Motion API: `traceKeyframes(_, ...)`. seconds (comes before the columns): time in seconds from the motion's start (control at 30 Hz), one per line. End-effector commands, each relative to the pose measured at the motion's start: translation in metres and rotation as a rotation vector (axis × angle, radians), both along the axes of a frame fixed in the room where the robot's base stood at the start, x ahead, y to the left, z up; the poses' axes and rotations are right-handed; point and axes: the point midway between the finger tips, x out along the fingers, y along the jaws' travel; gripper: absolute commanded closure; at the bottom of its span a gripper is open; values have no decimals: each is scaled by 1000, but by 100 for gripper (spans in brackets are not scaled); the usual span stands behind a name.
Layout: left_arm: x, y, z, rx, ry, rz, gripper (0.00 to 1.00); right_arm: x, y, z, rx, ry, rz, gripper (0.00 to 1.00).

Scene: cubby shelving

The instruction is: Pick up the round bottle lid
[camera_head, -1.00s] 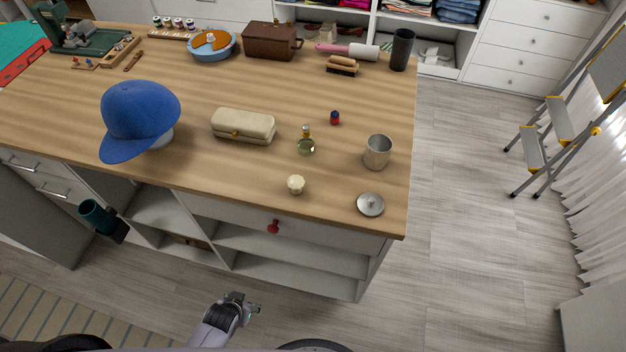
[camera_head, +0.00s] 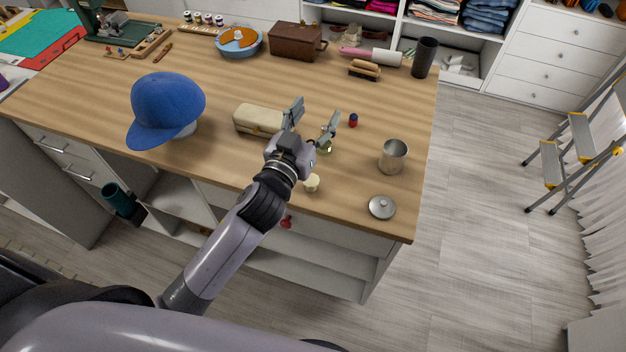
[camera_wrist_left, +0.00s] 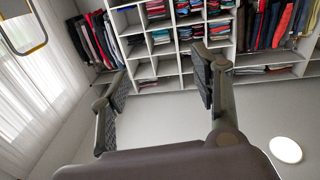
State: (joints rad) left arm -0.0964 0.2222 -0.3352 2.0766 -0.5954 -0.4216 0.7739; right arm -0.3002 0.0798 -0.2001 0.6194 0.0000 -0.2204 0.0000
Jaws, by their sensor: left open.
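A small cream round knob-like lid (camera_head: 312,183) is on the wooden counter near its front edge, just right of my left wrist. A silver round lid with a small knob (camera_head: 381,207) lies flat near the front right corner. I cannot tell for sure which is the bottle lid. A small glass bottle (camera_head: 326,146) stands partly hidden behind my gripper. My left gripper (camera_head: 314,111) is open and empty above the counter, between the cream case and the bottle. Its spread fingers also show in the left wrist view (camera_wrist_left: 160,82), with no lid between them. My right gripper is out of view.
A metal cup (camera_head: 393,156) and a small red and blue item (camera_head: 353,121) stand to the right. A cream case (camera_head: 257,119) and a blue cap (camera_head: 166,106) are to the left.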

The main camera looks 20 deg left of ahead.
Motion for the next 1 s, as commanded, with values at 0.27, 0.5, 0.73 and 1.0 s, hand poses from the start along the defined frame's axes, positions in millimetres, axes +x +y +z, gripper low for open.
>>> traceKeyframes(0.27, -17, -127, 133, 3, -486, -586, 43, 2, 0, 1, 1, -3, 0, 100)
traceKeyframes(0.5, -75, -209, 118, 234, -451, -1195, 43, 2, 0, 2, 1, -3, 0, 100)
traceKeyframes(0.73, -90, -197, 33, 631, 22, -1538, 43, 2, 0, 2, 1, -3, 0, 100)
traceKeyframes(1.0, -48, -71, -21, 1052, 834, -1317, 43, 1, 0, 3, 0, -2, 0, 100)
